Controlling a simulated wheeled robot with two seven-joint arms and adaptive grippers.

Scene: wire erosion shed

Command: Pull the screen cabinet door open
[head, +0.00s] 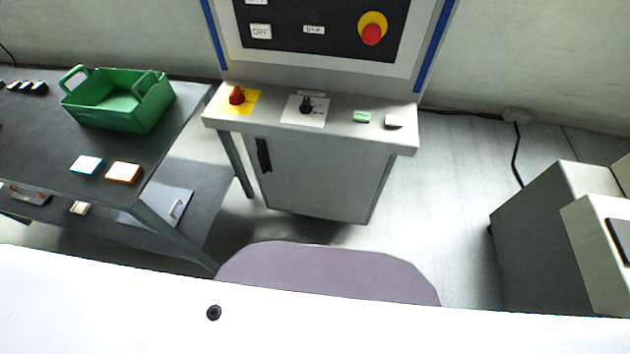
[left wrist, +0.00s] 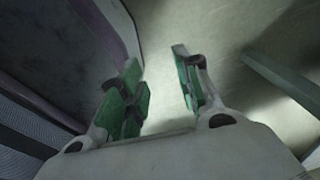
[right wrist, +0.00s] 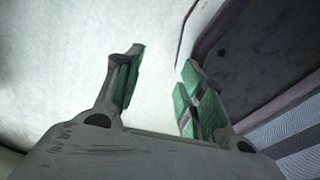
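The cabinet door (head: 321,184) is a grey panel under the console's shelf in the head view. It looks closed. Its dark vertical handle (head: 264,155) is at the door's upper left. Neither gripper shows in the head view. In the left wrist view my left gripper (left wrist: 160,85) is open, with green-padded fingers apart and nothing between them. In the right wrist view my right gripper (right wrist: 163,85) is also open and empty. Both grippers are away from the door, which I cannot make out in either wrist view.
The console shelf (head: 345,131) above the door carries a red knob (head: 237,95) and a black knob (head: 307,104). A dark table (head: 45,139) with a green crate (head: 144,112) stands at left. Grey boxes (head: 540,234) stand at right. Floor right of the cabinet is clear.

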